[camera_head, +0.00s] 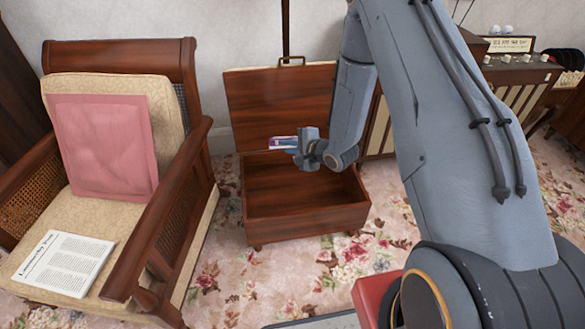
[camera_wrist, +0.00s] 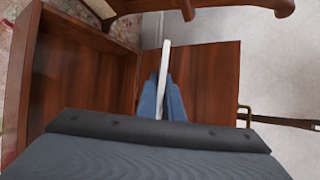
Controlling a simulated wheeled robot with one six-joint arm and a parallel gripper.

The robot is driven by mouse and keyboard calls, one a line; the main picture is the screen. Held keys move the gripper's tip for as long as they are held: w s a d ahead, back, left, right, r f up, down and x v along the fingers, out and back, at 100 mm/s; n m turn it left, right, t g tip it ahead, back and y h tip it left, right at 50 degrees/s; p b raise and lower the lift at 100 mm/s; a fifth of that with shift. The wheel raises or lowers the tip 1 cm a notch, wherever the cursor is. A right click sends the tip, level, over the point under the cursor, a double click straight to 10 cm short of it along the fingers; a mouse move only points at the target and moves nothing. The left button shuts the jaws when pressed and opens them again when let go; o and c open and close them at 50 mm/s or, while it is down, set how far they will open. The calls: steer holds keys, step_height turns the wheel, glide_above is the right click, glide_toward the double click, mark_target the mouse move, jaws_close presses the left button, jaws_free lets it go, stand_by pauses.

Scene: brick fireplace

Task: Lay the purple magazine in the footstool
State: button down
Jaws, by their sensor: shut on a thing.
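The footstool (camera_head: 308,224) is a brown wooden box on the carpet, with its lid (camera_head: 268,105) raised at the back. Its inside looks empty. My gripper (camera_head: 298,147) is above the back part of the box, in front of the lid. It is shut on the purple magazine (camera_head: 283,142), of which a small purple and white part shows left of the fingers. In the wrist view my gripper (camera_wrist: 162,98) pinches the magazine (camera_wrist: 165,62), seen edge-on as a thin pale strip. The rest of the magazine is hidden by the fingers.
An armchair (camera_head: 122,58) with a pink cushion (camera_head: 105,145) and a newspaper (camera_head: 64,263) stands left of the footstool. A wooden cabinet with knobs (camera_head: 518,72) stands at the right. Flowered carpet (camera_head: 240,285) is open in front of the footstool.

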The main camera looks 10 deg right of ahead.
steer(key=w+d+f+g+b, duration=0.1)
steer(key=w+f+b, duration=0.1)
steer(key=f+b, duration=0.8)
steer(key=w+d+f+g+b, duration=0.1)
steer(key=f+b, duration=0.9)
steer(key=f, duration=1)
steer(key=shift+w+d+g+y+b, duration=0.35)
steer(key=shift+w+d, duration=0.4)
steer(key=shift+w, duration=0.35)
steer(key=c, duration=1.8)
jaws_free()
steer(key=p+v, duration=0.2)
steer(key=v, duration=0.5)
steer(key=shift+s+d+r, duration=0.2)
steer(key=shift+s+d, duration=0.05)
steer(key=shift+s, duration=0.05)
